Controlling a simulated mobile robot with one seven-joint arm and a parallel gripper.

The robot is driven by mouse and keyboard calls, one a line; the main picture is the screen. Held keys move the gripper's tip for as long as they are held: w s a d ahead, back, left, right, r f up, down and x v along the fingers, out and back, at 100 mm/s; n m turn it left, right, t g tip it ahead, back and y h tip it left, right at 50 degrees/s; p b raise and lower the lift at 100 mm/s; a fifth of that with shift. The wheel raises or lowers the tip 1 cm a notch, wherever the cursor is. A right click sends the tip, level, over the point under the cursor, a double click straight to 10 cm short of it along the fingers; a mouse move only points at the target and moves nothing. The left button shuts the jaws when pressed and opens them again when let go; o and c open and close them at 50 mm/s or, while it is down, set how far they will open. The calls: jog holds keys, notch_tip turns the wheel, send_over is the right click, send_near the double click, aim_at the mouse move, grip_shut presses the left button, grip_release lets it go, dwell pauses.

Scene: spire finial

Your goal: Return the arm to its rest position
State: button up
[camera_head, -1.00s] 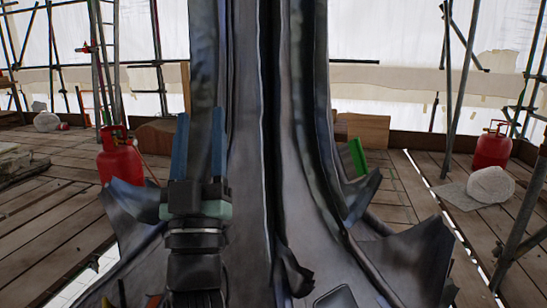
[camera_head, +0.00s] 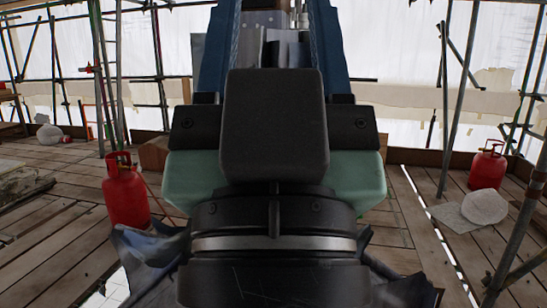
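My gripper (camera_head: 272,50) fills the middle of the head view, close to the camera and pointing away from it. Its two blue fingers stand well apart, and I see nothing held between them. The grey metal spire (camera_head: 285,50) shows in the gap between the fingers, beyond them. I cannot tell how far the fingertips are from it. Most of the spire is hidden behind my gripper and wrist. Crumpled grey sheet at its foot (camera_head: 150,262) shows at the lower left.
A red gas cylinder (camera_head: 125,190) stands on the plank floor (camera_head: 60,225) at left. Another red cylinder (camera_head: 487,166) stands at right beside a pale rounded bundle (camera_head: 484,207). Scaffold poles (camera_head: 447,110) rise at both sides before white sheeting (camera_head: 400,40). Floor planks at both sides are partly clear.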

notch_tip(320, 180, up, 28)
jog(key=p, duration=2.5)
jog(key=shift+p, duration=0.35)
